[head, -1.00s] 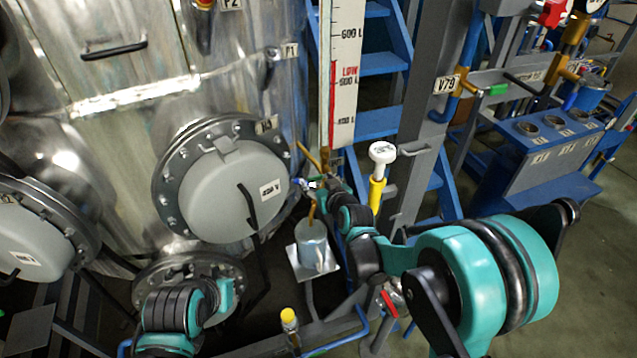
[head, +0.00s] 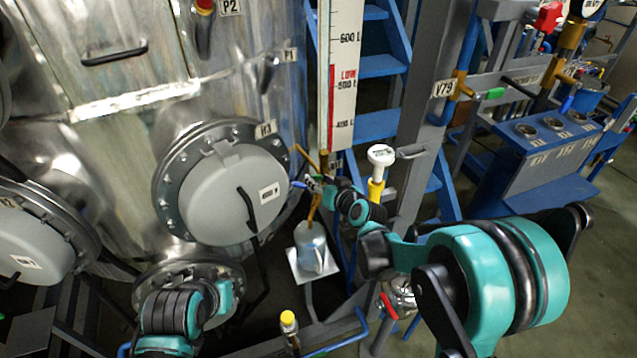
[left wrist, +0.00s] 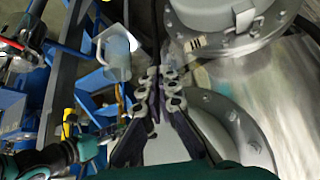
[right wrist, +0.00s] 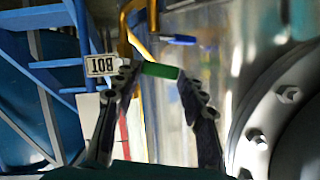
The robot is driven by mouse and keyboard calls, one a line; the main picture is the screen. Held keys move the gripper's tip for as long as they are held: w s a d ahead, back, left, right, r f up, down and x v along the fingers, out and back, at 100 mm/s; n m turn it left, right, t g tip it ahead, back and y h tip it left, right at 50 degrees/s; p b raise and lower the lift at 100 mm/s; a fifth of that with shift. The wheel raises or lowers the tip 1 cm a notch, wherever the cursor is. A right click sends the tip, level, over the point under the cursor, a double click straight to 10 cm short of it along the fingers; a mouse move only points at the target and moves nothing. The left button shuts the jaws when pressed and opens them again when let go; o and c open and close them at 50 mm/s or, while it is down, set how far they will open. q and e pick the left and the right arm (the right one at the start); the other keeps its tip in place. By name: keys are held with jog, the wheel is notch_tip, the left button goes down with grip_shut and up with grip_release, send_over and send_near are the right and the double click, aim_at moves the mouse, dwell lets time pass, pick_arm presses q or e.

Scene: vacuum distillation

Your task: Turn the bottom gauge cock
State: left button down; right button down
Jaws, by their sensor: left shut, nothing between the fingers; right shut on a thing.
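The bottom gauge cock's green handle (right wrist: 160,70) lies between the fingertips of my right gripper (right wrist: 160,77) in the right wrist view. It is next to a white label (right wrist: 101,66) reading BOT, upside down there. My right gripper is shut on this handle. In the head view the right gripper (head: 320,184) is at the foot of the level gauge (head: 344,60), small and partly hidden by its wrist. My left gripper (left wrist: 157,82) is shut and empty in the left wrist view, near the round flanged covers.
A blue handle (right wrist: 178,39) on brass piping is close to my right fingers. A pitcher (head: 311,247) stands on a small plate below a brass spout (head: 314,208). A white-topped yellow valve (head: 380,158) and a grey post (head: 428,110) are right of the gauge.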

jog(key=shift+w+d+r+m+y, duration=0.15)
jog(key=shift+d+r+m+y, duration=0.25)
jog(key=shift+m, duration=0.3)
jog(key=shift+w+d+r+m+y, duration=0.15)
jog(key=shift+r+m+y, duration=0.15)
jog(key=shift+m+y, duration=0.3)
jog(key=c, duration=0.9)
grip_release()
jog(key=v, duration=1.2)
